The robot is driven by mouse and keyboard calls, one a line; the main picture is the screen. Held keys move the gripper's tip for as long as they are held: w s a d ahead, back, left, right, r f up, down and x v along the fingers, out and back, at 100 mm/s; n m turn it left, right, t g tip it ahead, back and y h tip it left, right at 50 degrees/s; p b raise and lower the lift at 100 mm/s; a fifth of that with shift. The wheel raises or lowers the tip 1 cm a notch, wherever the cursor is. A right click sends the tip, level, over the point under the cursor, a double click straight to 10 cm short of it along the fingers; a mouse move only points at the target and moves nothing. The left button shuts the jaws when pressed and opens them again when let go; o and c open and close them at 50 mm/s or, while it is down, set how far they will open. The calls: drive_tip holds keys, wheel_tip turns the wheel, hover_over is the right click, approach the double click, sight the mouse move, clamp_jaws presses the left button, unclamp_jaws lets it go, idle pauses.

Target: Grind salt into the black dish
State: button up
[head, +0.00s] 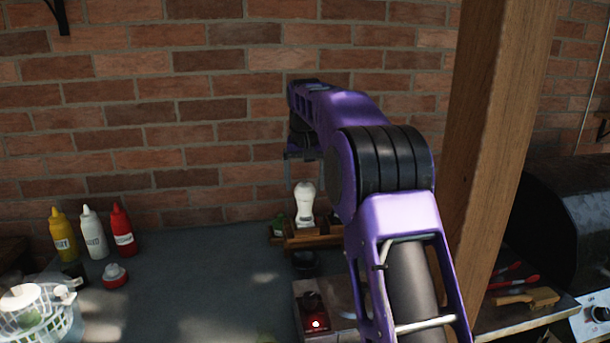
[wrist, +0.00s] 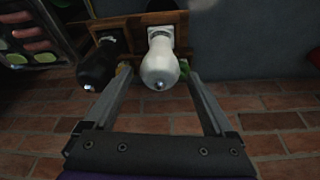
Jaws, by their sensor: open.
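A white mill (head: 305,204), which looks like the salt grinder, stands upright in a wooden rack (head: 318,240) against the brick wall. In the wrist view the white mill (wrist: 161,67) shows between the two spread fingers of my gripper (wrist: 156,78), its metal-tipped top toward me. My gripper (head: 303,168) is open and above the mill in the head view; I see no grip on it. A dark round dish (head: 305,262), likely the black dish, sits just in front of the rack, partly shaded. It is barely visible at the top of the wrist view.
A black mill (wrist: 102,68) stands beside the white one. Mustard (head: 63,235), white (head: 94,233) and red (head: 122,230) bottles stand left. A white basket (head: 45,318) is front left. A wooden post (head: 495,150) and black grill (head: 572,220) are right. The table's left-middle (head: 195,280) is mostly clear.

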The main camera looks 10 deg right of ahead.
sight(305, 214)
drive_tip(key=shift+x, duration=2)
clamp_jaws()
drive_tip(key=shift+r+n+y+p, duration=0.15)
drive_tip(key=shift+n+y+p, duration=0.3)
drive_tip(key=shift+n, duration=1.35)
